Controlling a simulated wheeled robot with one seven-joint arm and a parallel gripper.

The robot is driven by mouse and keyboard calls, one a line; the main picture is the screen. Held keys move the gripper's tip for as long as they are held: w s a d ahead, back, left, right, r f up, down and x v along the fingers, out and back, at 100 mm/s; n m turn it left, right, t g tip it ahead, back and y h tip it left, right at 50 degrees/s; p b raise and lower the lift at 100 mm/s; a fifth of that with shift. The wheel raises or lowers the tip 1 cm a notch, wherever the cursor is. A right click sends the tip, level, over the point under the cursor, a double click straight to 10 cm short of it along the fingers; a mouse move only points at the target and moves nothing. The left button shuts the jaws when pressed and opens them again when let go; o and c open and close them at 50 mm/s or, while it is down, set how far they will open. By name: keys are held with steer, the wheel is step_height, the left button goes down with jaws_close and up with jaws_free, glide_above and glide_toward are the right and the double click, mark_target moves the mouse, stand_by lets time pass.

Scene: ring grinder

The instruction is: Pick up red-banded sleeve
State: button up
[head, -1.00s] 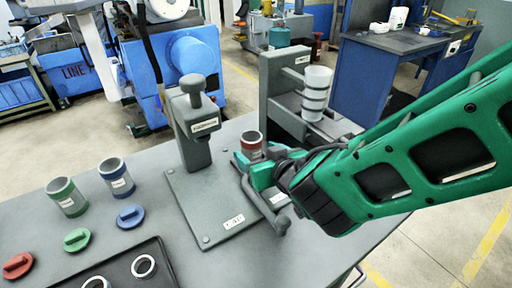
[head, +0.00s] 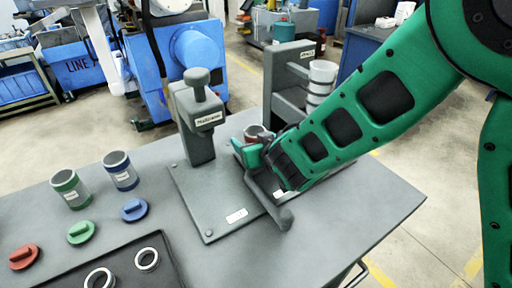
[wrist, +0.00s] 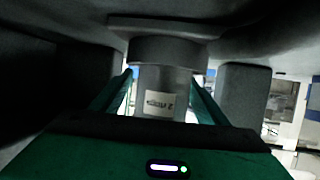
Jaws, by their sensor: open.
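The red-banded sleeve (head: 254,131) stands in the grey fixture on the table, and only its upper rim shows above my gripper in the head view. My gripper (head: 247,150) is at the sleeve, with its green fingers low beside it. In the wrist view a grey cylinder with a white label (wrist: 160,101) stands between the two green fingers (wrist: 160,98), which are open. A dark wider band crosses the cylinder's end there; its colour is lost in shadow. Whether the fingers touch the sleeve cannot be told.
A grey post with a knob (head: 197,105) stands left of the sleeve. A grey rack (head: 290,85) holding stacked pale cups (head: 321,78) is behind. Green-banded (head: 71,190) and blue-banded (head: 121,171) sleeves, coloured caps and a dark tray (head: 115,270) with rings lie left.

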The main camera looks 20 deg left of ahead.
steer(key=shift+c, duration=0.6)
steer(key=c, duration=1)
steer(key=shift+c, duration=0.5)
steer(key=shift+w+r, duration=0.1)
steer(key=shift+r, duration=0.05)
